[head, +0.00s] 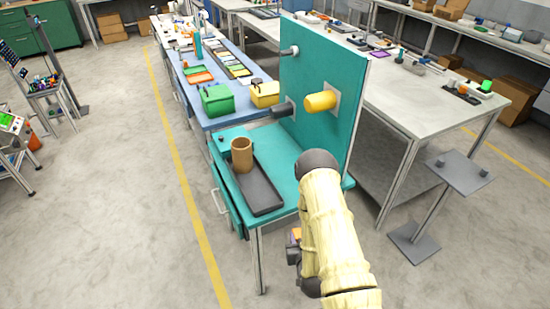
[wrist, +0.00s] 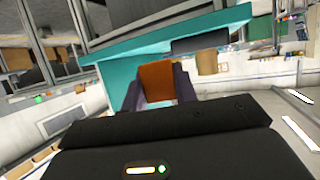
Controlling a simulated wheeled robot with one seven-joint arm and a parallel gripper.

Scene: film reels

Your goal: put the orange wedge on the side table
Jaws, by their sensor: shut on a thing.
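The orange wedge (wrist: 157,78) sits between the two dark fingers of my gripper (wrist: 158,88) in the wrist view, and the gripper is shut on it. In the head view my gripper (head: 294,243) is mostly hidden behind my pale yellow arm, low in front of the teal bench's near edge; only a small orange patch of the wedge (head: 297,234) shows. A small grey pedestal table (head: 460,173) stands at the right, apart from my gripper. It has two small dark blocks on its top, with bare room between them.
The teal bench (head: 285,160) has an upright panel with a yellow cylinder (head: 321,101) and grey pegs. A dark tray (head: 262,195) and a brown cylinder (head: 241,154) are on it. A long grey workbench (head: 400,105) stands behind the pedestal table. Floor in the left foreground is clear.

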